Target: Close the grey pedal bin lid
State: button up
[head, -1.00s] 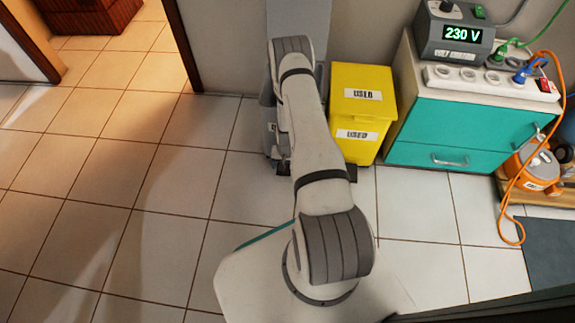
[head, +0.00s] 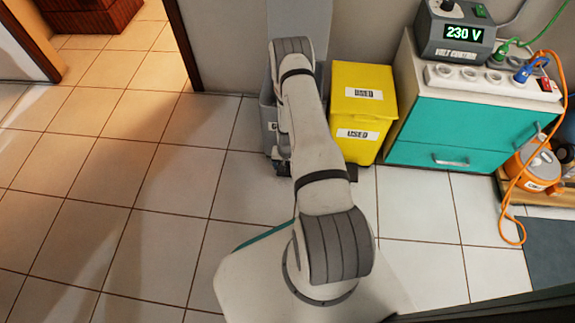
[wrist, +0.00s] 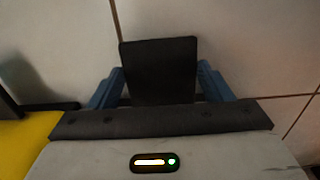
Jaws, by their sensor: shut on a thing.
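The grey pedal bin (head: 268,118) stands by the wall, mostly hidden behind my arm in the head view. A grey upright panel (head: 300,15), which looks like its raised lid, shows above my arm. My gripper (wrist: 160,85) points down to the floor, its blue fingers on either side of a dark flat plate (wrist: 160,70) in the wrist view. It is shut on this plate, which may be the bin's pedal; the head view hides the contact.
A yellow bin (head: 363,95) marked USED stands right beside the grey bin. A teal-fronted cabinet (head: 465,130) stands further right with a voltage unit (head: 455,30) on top. An orange cable (head: 508,190) hangs down at the right. Tiled floor at the left is clear.

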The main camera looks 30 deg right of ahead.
jog(key=o, duration=1.4)
jog(key=shift+s, duration=0.1)
notch_tip(320, 180, up, 8)
jog(key=p, duration=0.3)
jog(key=shift+f, duration=0.15)
jog(key=shift+a, duration=0.15)
